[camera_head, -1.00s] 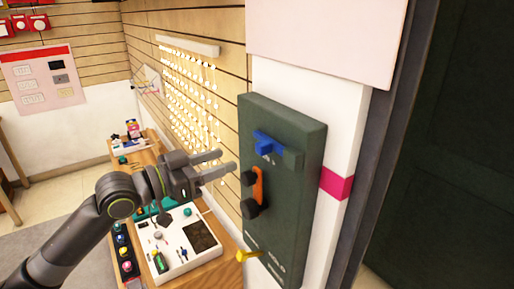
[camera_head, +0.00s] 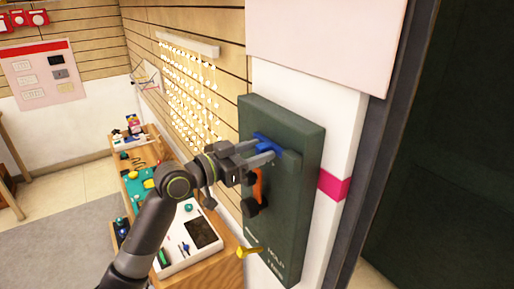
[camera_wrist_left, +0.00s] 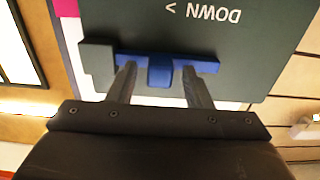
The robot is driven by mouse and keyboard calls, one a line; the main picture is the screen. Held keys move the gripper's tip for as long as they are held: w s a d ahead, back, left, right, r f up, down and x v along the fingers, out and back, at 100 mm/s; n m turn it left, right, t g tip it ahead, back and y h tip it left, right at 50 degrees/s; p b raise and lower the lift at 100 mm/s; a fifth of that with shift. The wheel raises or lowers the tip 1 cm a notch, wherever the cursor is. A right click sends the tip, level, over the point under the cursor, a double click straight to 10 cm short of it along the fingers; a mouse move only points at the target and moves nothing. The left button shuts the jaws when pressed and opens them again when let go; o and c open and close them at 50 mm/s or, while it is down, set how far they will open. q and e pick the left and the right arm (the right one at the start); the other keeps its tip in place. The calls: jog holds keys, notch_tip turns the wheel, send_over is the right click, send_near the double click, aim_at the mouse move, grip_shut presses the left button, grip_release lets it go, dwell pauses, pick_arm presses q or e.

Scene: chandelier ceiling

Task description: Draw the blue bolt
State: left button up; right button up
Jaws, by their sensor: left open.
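The blue bolt (camera_head: 275,146) sits near the top of a dark green panel (camera_head: 302,215) on the wall post. My left gripper (camera_head: 267,148) reaches it from the left, its fingertips at the bolt. In the left wrist view the blue bolt (camera_wrist_left: 160,74) has a raised middle block, and the open fingers of my left gripper (camera_wrist_left: 158,69) stand on either side of it, with gaps to the block. Whether the fingers touch the bolt's bar cannot be told. My right gripper is in neither view.
A workbench with a white tray (camera_head: 185,264) stands below left. A dark door (camera_head: 450,150) is at the right.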

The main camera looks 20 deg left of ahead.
aim_at(257, 137)
pick_arm(q)
jog(key=shift+w+d, duration=0.1)
grip_shut()
jog(key=shift+w+a+f+b, duration=0.1)
jog(key=shift+w+a+b, duration=0.15)
jog(key=shift+b, duration=0.1)
jog(key=w+a+b, duration=0.1)
jog(key=a, duration=0.1)
jog(key=w+a+b, duration=0.1)
jog(key=b, duration=0.1)
jog(key=shift+w+a, duration=0.35)
jog(key=shift+w, duration=0.05)
jog(key=shift+d+r, duration=0.1)
jog(key=shift+r, duration=0.1)
